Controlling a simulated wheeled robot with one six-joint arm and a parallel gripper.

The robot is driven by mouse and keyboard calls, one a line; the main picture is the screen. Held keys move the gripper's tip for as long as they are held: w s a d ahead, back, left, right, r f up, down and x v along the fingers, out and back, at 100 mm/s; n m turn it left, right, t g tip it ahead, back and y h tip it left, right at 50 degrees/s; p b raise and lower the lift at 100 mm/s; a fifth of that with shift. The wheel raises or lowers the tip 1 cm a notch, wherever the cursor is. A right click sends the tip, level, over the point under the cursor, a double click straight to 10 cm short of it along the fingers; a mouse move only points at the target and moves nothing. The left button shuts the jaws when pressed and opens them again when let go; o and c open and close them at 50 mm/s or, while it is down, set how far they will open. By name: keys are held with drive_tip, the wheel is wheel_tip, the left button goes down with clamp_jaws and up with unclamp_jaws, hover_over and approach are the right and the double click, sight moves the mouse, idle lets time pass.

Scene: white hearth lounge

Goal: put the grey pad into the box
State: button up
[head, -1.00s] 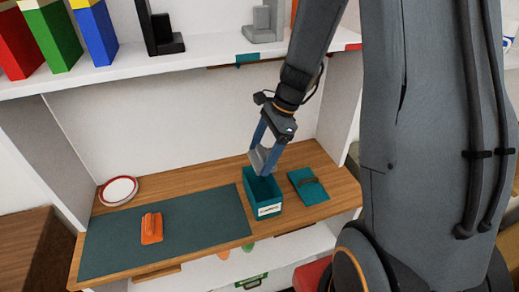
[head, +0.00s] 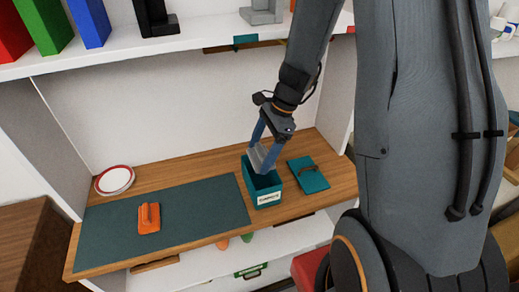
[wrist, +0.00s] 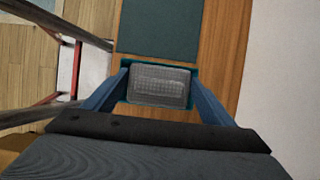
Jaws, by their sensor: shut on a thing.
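The grey pad (wrist: 160,86) is held between the two blue fingers of my gripper (head: 262,158). I cannot tell whether the pad touches the box's floor.
A red-rimmed plate (head: 115,180) is at the back left. A white shelf (head: 190,58) runs above.

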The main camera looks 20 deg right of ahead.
drive_tip(key=shift+f+b, duration=1.65)
drive_tip(key=shift+f, duration=1.1)
drive_tip(key=o, duration=1.1)
drive_tip(key=shift+o, duration=0.2)
drive_tip(key=shift+b+v, duration=0.65)
drive_tip(key=shift+v, duration=3.25)
